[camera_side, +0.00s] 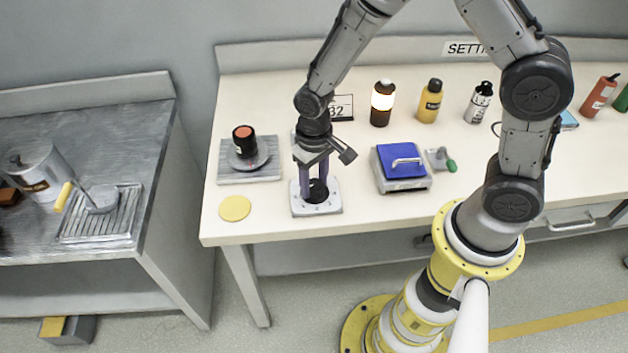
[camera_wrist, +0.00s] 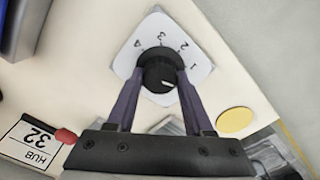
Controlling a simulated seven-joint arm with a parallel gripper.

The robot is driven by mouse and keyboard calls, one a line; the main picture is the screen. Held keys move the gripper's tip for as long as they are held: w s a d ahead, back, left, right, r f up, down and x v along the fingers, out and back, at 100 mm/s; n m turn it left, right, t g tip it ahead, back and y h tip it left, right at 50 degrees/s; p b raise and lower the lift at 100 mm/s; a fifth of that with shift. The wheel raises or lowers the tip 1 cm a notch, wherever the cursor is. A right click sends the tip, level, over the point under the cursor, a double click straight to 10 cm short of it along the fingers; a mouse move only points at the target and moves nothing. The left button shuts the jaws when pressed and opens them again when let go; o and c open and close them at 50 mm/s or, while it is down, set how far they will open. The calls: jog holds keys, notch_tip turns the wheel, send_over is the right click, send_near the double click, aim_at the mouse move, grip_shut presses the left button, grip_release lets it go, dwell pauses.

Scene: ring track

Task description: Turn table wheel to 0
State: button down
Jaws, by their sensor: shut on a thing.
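The table wheel is a black round knob (camera_side: 318,191) on a white dial plate (camera_side: 328,209) on the cream table. In the wrist view the knob (camera_wrist: 161,72) bears a short white mark at its lower right part. The plate (camera_wrist: 150,25) shows the digits 1 to 4 around the knob; I see no 0, and part of the plate is behind my fingers. My gripper (camera_side: 319,184) points down over the dial. In the wrist view my gripper (camera_wrist: 160,78) has its two purple fingers shut on the knob, one on each side.
A yellow disc (camera_side: 235,208) lies left of the dial. A grey plate (camera_side: 233,174) with an orange-topped black jar (camera_side: 244,140) stands behind it. A blue-lidded box (camera_side: 401,162) stands to the right. Several bottles and a "32" sign (camera_side: 342,108) stand farther back.

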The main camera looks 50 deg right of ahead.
aim_at(314, 183)
jog(key=shift+r+m, duration=0.1)
jog(key=shift+m, duration=0.8)
jog(key=shift+c, duration=1.4)
grip_release()
notch_tip(314, 183, up, 14)
